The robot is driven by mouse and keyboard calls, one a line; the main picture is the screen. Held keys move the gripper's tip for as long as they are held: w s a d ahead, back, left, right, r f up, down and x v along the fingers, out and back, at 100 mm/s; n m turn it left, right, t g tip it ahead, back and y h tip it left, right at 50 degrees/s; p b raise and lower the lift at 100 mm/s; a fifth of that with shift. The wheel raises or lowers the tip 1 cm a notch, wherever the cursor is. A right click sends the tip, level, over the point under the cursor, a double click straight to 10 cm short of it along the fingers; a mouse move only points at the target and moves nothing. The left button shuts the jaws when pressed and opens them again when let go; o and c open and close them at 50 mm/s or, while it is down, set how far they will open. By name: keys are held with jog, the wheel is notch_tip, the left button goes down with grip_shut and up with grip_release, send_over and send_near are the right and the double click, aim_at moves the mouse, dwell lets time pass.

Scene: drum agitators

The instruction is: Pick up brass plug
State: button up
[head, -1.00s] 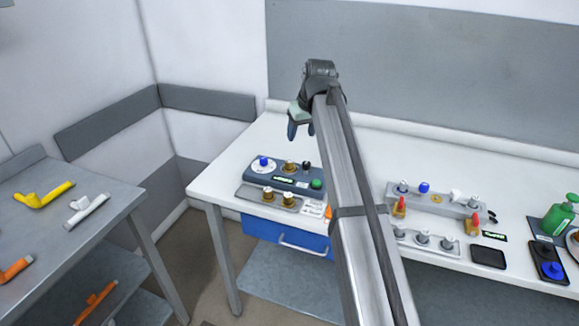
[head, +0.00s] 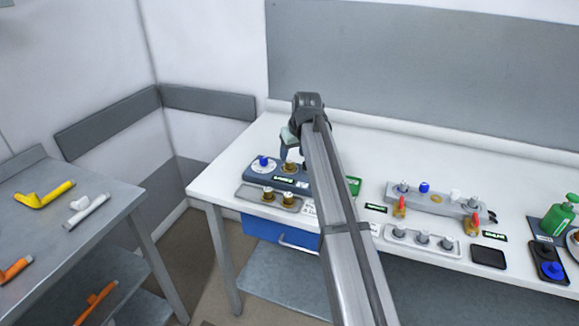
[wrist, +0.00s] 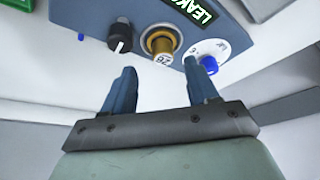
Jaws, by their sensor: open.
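A brass plug (head: 290,167) with a pale top stands on the blue-grey panel box at the left of the bench. In the wrist view this brass plug (wrist: 161,44) carries a number label and lies beyond the gap between my fingers. Two more brass plugs (head: 268,194) (head: 288,199) stand on the grey tray (head: 246,196) in front of the box. My gripper (head: 287,153) is open and empty above the box, pointing down; it also shows in the wrist view (wrist: 161,72). The plug is apart from the fingers in the wrist view.
The panel box (wrist: 90,12) also has a black knob (wrist: 120,37) and a blue knob (wrist: 209,64) on a white dial, on either side of the plug. A grey rack with red-tipped parts (head: 430,201) stands to the right. The bench behind is clear.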

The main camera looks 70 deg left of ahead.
aim_at(290, 161)
jog(key=x, duration=0.4)
jog(key=shift+s, duration=0.25)
jog(key=shift+c, duration=0.3)
grip_shut()
